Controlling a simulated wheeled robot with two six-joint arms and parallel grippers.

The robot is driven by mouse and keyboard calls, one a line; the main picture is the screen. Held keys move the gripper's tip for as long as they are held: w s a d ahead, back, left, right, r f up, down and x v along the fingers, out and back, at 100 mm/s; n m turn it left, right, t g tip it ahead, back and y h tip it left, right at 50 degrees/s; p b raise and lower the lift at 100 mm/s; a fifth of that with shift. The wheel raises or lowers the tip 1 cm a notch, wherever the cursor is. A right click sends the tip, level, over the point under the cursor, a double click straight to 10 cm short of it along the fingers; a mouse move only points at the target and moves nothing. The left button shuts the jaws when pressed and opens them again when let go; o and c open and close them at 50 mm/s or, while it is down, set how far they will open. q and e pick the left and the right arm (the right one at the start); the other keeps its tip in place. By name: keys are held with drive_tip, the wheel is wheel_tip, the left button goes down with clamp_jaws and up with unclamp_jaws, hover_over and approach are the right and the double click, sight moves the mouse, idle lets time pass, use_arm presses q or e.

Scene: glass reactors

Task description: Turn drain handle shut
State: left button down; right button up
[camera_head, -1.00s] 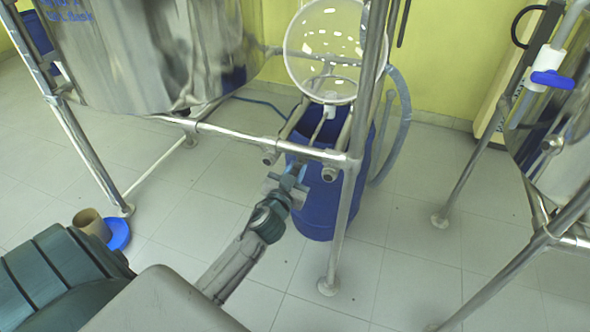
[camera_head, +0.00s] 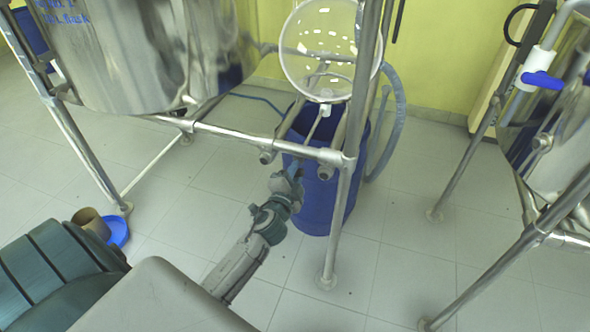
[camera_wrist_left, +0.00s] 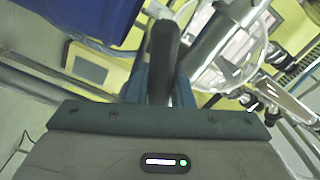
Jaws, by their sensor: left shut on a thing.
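My left gripper (camera_head: 292,174) is at the front of the lower frame rail, just before the blue drum, under the glass vessel. In the left wrist view its fingers are closed on a dark narrow bar (camera_wrist_left: 163,50), which I take for the drain handle. In the head view the gripper covers the handle, so its angle cannot be told. My right gripper is not in view.
The blue drum (camera_head: 322,205) stands behind the steel frame post (camera_head: 340,215). A large steel vessel (camera_head: 150,60) hangs at the upper left. A second frame with a blue-handled valve (camera_head: 541,80) stands at right. A blue lid (camera_head: 117,232) lies on the floor.

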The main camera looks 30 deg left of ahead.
use_arm(q)
drive_tip(key=m, duration=0.3)
drive_tip(key=shift+f+p, duration=0.25)
drive_tip(key=shift+p, duration=0.05)
drive_tip(key=shift+d+f+m, duration=0.1)
drive_tip(key=shift+m, duration=0.6)
drive_tip(key=shift+f+m, duration=0.1)
drive_tip(key=shift+m, duration=0.2)
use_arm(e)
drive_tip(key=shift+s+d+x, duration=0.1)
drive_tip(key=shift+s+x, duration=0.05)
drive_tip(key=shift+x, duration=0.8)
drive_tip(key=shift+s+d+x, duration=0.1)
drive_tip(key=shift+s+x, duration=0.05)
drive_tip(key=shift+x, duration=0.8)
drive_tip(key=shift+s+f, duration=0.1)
use_arm(q)
drive_tip(key=c, duration=1.4)
unclamp_jaws()
drive_tip(key=shift+o, duration=0.6)
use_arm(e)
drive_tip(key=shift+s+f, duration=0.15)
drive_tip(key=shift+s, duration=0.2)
